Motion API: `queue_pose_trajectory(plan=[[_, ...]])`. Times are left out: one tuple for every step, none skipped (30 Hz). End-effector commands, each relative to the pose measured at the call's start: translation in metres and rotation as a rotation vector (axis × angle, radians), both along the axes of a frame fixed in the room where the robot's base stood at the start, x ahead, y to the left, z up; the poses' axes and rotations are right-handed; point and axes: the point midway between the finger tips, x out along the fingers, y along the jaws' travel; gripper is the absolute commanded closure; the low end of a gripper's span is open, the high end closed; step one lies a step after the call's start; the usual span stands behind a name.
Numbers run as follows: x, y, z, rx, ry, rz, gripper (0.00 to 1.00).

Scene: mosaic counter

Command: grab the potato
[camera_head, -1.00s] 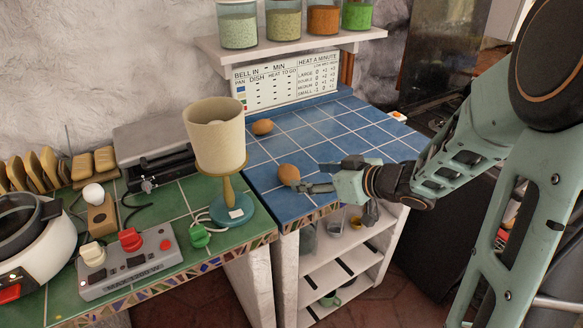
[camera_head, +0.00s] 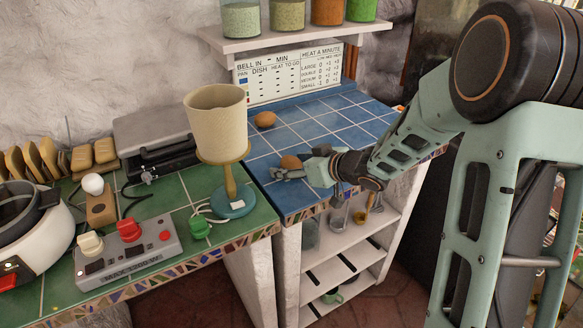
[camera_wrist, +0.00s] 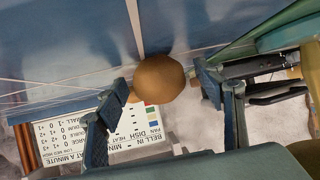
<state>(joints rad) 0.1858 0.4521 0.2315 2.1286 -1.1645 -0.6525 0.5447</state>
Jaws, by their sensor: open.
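A brown, rounded potato (camera_head: 290,162) lies on the blue tiled counter near its front left edge. In the wrist view the potato (camera_wrist: 158,78) sits between the two fingers, with a gap on each side. My gripper (camera_head: 297,170) is open, low over the counter, its fingers reaching in from the right around the potato. In the wrist view my gripper (camera_wrist: 163,84) shows both fingertips apart. A second brown, potato-like item (camera_head: 265,119) lies farther back on the blue tiles, clear of my gripper.
A cream-shaded lamp (camera_head: 216,120) stands left of the blue counter (camera_head: 330,125) on the green tiled counter (camera_head: 185,190). A grey control box (camera_head: 130,255) is at front left. A jar shelf (camera_head: 300,38) hangs above. The back and right of the blue tiles are free.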

Motion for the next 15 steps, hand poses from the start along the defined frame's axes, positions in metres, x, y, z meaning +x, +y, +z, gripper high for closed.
queue_pose_trajectory(plan=[[-0.0001,-0.0001,0.0003,0.000,0.000,0.000,0.38],[-0.0001,-0.0001,0.0003,0.000,0.000,0.000,0.38],[-0.0001,-0.0003,0.0004,0.000,0.000,0.000,0.42],[-0.0001,-0.0003,0.0004,0.000,0.000,0.000,0.45],[-0.0001,-0.0003,0.0004,0.000,0.000,0.000,0.49],[-0.0001,-0.0003,0.0004,0.000,0.000,0.000,0.53],[-0.0002,-0.0003,0.0003,0.000,0.000,0.000,0.56],[-0.0002,-0.0003,0.0004,0.000,0.000,0.000,0.60],[-0.0002,-0.0003,0.0004,0.000,0.000,0.000,0.64],[-0.0002,-0.0003,0.0004,0.000,0.000,0.000,0.67],[-0.0002,-0.0003,0.0004,0.000,0.000,0.000,0.71],[-0.0002,-0.0003,0.0004,0.000,0.000,0.000,0.75],[-0.0002,-0.0003,0.0003,0.000,0.000,0.000,0.78],[-0.0002,-0.0003,0.0003,0.000,0.000,0.000,0.82],[-0.0002,-0.0003,0.0004,0.000,0.000,0.000,0.86]])
